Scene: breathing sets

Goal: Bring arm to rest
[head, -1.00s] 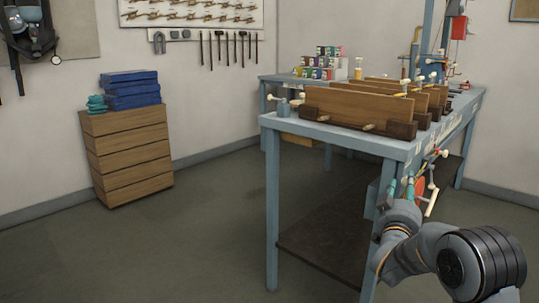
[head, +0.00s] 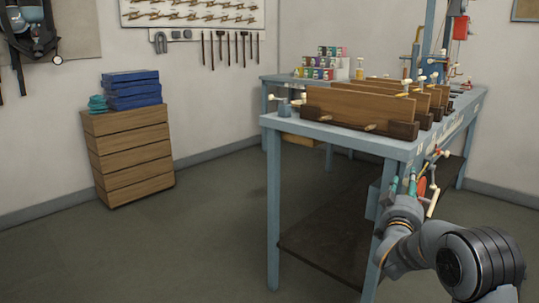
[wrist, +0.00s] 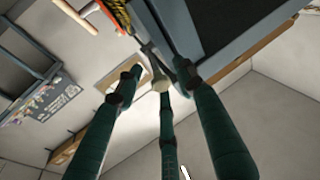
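My gripper (head: 403,184) is at the right of the head view, beside the front right side of the blue-grey workbench (head: 345,139), below its top. Its green fingers point up and stand apart, with nothing seen held between them. In the wrist view my gripper (wrist: 160,78) shows three separate dark green fingers. A pale round knob shows between their tips there; I cannot tell whether it touches a finger. My grey arm reaches in from the lower right corner.
Wooden boards in dark clamps (head: 355,105) stand on the bench. A red-orange round part (head: 422,188) and a pale handle (head: 432,204) are close right of my gripper. A wooden drawer chest (head: 130,155) with blue boxes (head: 133,90) stands at left. The floor between is clear.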

